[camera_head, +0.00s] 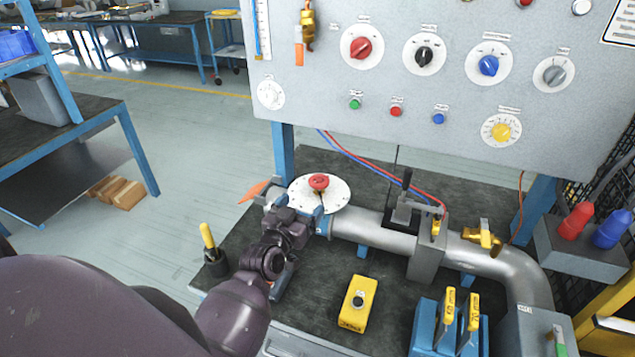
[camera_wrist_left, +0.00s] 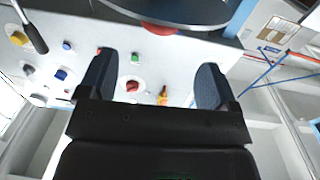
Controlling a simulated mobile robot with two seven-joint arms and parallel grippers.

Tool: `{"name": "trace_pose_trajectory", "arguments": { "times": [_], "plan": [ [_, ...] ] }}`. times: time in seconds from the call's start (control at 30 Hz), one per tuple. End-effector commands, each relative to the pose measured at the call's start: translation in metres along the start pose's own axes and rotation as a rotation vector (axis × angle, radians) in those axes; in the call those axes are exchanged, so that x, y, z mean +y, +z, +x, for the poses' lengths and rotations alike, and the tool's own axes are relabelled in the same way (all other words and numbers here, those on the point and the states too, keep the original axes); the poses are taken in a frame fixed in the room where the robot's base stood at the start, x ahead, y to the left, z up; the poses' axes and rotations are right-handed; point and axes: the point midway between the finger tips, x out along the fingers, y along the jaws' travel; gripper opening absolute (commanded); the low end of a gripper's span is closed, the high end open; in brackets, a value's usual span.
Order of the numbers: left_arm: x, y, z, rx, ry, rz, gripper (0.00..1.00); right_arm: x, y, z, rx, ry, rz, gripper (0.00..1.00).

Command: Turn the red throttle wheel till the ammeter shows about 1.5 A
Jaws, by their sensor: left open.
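A red wheel (camera_head: 319,181) sits at the middle of a round white disc (camera_head: 335,196) on the left end of the grey pipe. My left gripper (camera_head: 298,214) is just in front of and below the disc, its jaws apart. In the left wrist view, my left gripper (camera_wrist_left: 155,80) shows two separated dark fingers with nothing between them. A red part (camera_wrist_left: 160,29) shows under a dark disc at the top there; I cannot tell if the fingers touch it. A small white dial (camera_head: 270,94) is at the panel's lower left; its reading is too small to tell. My right gripper is out of view.
The grey control panel (camera_head: 440,120) with coloured knobs stands above the bench. A valve with a black lever (camera_head: 406,180), a yellow box (camera_head: 357,303) and blue blocks with yellow handles (camera_head: 424,325) are to the right. A cup with a yellow-handled tool (camera_head: 208,238) stands at left.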

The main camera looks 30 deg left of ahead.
Motion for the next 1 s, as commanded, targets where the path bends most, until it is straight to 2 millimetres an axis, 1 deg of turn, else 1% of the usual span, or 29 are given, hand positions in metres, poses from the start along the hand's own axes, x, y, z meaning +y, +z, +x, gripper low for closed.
{"name": "trace_pose_trajectory", "arguments": {
  "times": [0.03,0.13,0.3,0.5,0.7,1.0],
  "plan": [
    [0.0,-0.002,0.008,0.003,0.001,0.0,0.84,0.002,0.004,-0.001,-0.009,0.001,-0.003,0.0],
    [0.0,-0.002,0.024,0.002,0.001,0.001,0.84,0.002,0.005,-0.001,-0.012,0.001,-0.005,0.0],
    [0.0,-0.001,0.051,0.001,0.001,0.001,0.84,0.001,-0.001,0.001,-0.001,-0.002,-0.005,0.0],
    [0.001,-0.001,0.078,0.001,0.001,0.0,0.84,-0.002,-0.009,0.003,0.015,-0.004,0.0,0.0],
    [0.0,0.0,0.092,0.0,0.0,0.001,0.84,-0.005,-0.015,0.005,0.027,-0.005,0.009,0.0],
    [0.0,0.0,0.095,0.0,0.0,0.001,0.84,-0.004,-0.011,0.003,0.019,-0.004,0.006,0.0]
  ]
}}
